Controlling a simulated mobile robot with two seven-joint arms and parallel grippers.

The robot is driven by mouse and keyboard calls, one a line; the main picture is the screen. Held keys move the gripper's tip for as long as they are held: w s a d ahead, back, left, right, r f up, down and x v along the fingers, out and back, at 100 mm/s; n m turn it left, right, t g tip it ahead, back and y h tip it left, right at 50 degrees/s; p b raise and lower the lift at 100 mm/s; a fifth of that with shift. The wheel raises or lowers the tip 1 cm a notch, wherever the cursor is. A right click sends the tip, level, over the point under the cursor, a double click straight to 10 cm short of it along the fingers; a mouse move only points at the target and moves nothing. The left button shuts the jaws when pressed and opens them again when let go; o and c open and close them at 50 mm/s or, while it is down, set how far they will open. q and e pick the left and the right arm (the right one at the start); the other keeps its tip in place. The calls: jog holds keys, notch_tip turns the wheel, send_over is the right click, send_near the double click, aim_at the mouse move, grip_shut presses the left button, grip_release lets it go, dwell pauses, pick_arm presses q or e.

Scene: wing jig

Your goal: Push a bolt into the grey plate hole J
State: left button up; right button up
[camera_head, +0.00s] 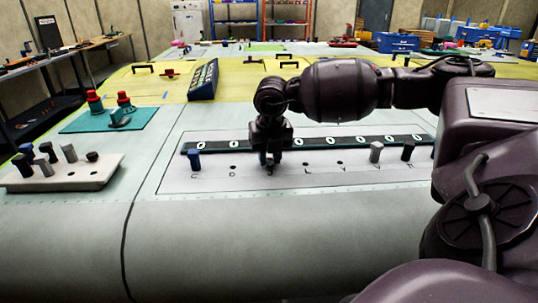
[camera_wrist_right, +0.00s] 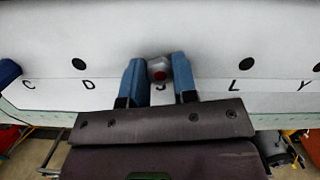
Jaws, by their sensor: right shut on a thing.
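The grey plate (camera_head: 215,183) lies on the wing surface, with a row of lettered holes. My right gripper (camera_head: 269,168) points down at the plate between holes D and L. In the right wrist view, its blue fingers are shut on a bolt (camera_wrist_right: 158,70), which shows a silvery rim and a red end. The bolt is at the letter J, directly behind it. Hole J is hidden by the bolt and fingers, so I cannot tell whether the tip is inside. Holes D (camera_wrist_right: 79,64) and L (camera_wrist_right: 246,64) are empty. My left gripper is not in view.
A dark strip (camera_head: 222,144) with white rings runs behind the holes. A pale block (camera_head: 87,179) at left holds several bolts.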

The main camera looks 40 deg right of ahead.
jog(key=o, duration=1)
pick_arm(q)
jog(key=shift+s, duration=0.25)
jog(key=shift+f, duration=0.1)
pick_arm(e)
jog(key=shift+r, duration=0.1)
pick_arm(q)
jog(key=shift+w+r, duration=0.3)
pick_arm(e)
jog(key=r, duration=0.3)
jog(key=s+r, duration=0.1)
jog(key=r, duration=0.3)
jog(key=a+r, duration=0.1)
jog(key=r, duration=0.2)
jog(key=shift+s+r, duration=0.25)
pick_arm(q)
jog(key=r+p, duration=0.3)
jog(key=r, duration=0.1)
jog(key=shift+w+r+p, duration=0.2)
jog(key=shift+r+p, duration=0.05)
jog(key=shift+p, duration=0.15)
pick_arm(e)
notch_tip(320, 180, up, 7)
jog(key=shift+r, duration=0.1)
